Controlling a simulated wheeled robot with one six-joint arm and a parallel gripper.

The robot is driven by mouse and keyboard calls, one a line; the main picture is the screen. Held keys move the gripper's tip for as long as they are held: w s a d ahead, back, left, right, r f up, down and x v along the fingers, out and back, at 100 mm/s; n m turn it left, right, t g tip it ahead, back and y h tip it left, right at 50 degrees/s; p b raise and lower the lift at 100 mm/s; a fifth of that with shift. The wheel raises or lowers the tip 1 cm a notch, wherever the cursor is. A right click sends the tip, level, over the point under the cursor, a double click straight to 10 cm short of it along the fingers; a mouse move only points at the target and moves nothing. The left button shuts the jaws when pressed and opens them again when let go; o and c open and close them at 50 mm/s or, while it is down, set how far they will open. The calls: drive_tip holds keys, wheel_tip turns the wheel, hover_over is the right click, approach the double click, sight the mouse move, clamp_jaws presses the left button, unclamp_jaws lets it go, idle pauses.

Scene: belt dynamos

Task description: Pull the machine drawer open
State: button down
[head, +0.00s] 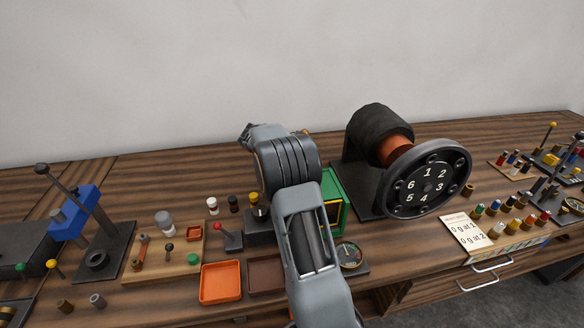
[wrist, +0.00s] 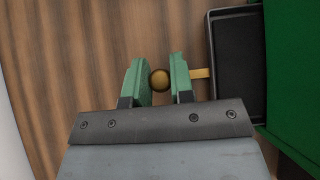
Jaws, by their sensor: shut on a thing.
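The green machine (head: 334,190) stands on the bench, partly hidden behind my arm in the head view. In the wrist view its green body (wrist: 293,80) fills the right side. A dark grey drawer (wrist: 236,75) sticks out of its left side, showing its open top, which looks empty. A short brass stem (wrist: 200,73) joins the drawer to a round brass knob (wrist: 160,79). My gripper (wrist: 159,74) has its two green fingers shut on the knob, one on each side. My arm hides the gripper and drawer in the head view.
Left of my arm are an orange tray (head: 221,283), a brown tray (head: 266,273) and a red-knobbed lever (head: 218,228). A gauge (head: 350,256) stands close right of the arm. A numbered handwheel (head: 428,185) stands further right.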

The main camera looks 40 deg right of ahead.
drive_tip(key=c, duration=1.4)
unclamp_jaws()
drive_tip(key=shift+w+a, duration=0.15)
drive_tip(key=shift+a, duration=0.05)
drive_tip(key=shift+o, duration=0.9)
drive_tip(key=shift+a, duration=0.15)
drive_tip(key=shift+o, duration=1.2)
drive_tip(key=shift+d, duration=0.35)
drive_tip(key=v, duration=1.3)
drive_tip(key=shift+a+r+p, duration=0.2)
drive_tip(key=shift+r+p, duration=0.1)
drive_tip(key=shift+p, duration=0.15)
